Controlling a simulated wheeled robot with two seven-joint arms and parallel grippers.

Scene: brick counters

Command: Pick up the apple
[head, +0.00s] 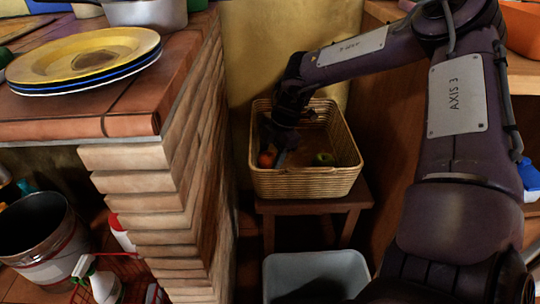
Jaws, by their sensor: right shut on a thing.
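A wicker basket (305,184) stands on a small wooden stool between the brick counter and a wooden cabinet. My right arm reaches in from the right, and my right gripper (271,154) points down inside the left part of the basket. It is shut on a red-orange apple (266,160), which shows small and partly hidden by the fingers and the basket's front wall. My left gripper is not in view.
A brick counter (180,170) with stacked plates (85,58) and a metal pot (146,12) rises close on the left. The wooden stool (314,204) holds the basket. A grey bin (316,275) stands in front of it. A dark bucket (42,238) and spray bottle sit lower left.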

